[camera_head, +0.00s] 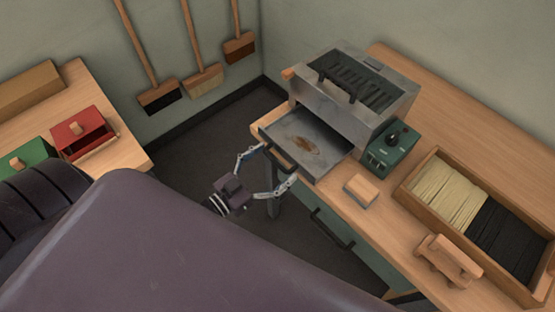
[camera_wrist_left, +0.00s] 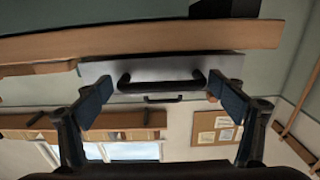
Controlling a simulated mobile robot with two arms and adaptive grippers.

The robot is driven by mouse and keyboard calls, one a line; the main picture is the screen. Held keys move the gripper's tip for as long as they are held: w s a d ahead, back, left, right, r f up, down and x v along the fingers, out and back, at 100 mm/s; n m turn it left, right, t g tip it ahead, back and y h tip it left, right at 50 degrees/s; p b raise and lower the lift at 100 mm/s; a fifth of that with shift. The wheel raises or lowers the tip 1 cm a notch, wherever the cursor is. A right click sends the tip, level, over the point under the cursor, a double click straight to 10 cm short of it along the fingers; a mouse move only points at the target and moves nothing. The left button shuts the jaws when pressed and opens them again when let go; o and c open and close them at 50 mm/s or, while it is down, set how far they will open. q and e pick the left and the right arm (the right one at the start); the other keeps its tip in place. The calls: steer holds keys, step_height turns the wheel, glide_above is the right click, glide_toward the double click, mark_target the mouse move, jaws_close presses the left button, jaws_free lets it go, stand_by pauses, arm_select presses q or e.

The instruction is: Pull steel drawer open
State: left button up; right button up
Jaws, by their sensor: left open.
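The steel drawer (camera_head: 300,140) stands pulled partway out of the steel box (camera_head: 340,100) on the bench, and a brown patch shows on its floor. Its handle (camera_head: 280,159) is on the front face. My left gripper (camera_head: 277,165) is open at the drawer front, with one finger towards each end of the handle. In the left wrist view the dark handle (camera_wrist_left: 162,80) lies between the spread fingers and a little beyond them, with the drawer front (camera_wrist_left: 160,66) behind. No finger visibly grips it. My right gripper is not in view.
A green control box (camera_head: 392,150) and a wooden block (camera_head: 361,190) stand beside the drawer. A bristle tray (camera_head: 408,190) is at the right. Red (camera_head: 84,132) and green (camera_head: 25,160) boxes stand on the left table. Floor (camera_head: 215,150) between the benches is clear.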

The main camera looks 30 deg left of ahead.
arm_select(q)
steer(key=v, duration=1.1)
steer(key=shift+s, duration=0.1)
steer(key=s+a+f+g+y, duration=0.1)
steer(key=s+f+g+y, duration=0.1)
steer(key=f, duration=0.7)
steer(key=s+a+f+n+g+y, duration=0.1)
steer(key=s+a+f+g, duration=0.15)
steer(key=f, duration=0.65)
steer(key=s+f+g+y, duration=0.2)
steer(key=f, duration=0.6)
steer(key=s+d+f+g, duration=0.3)
steer(key=s+f+g, duration=0.1)
steer(key=s+f, duration=0.4)
steer(key=s+d+f+g+y, duration=0.1)
steer(key=s+d+f+g, duration=0.2)
steer(key=s+f, duration=0.6)
steer(key=s+g, duration=0.2)
steer(key=s, duration=0.1)
steer(key=shift+n, duration=0.3)
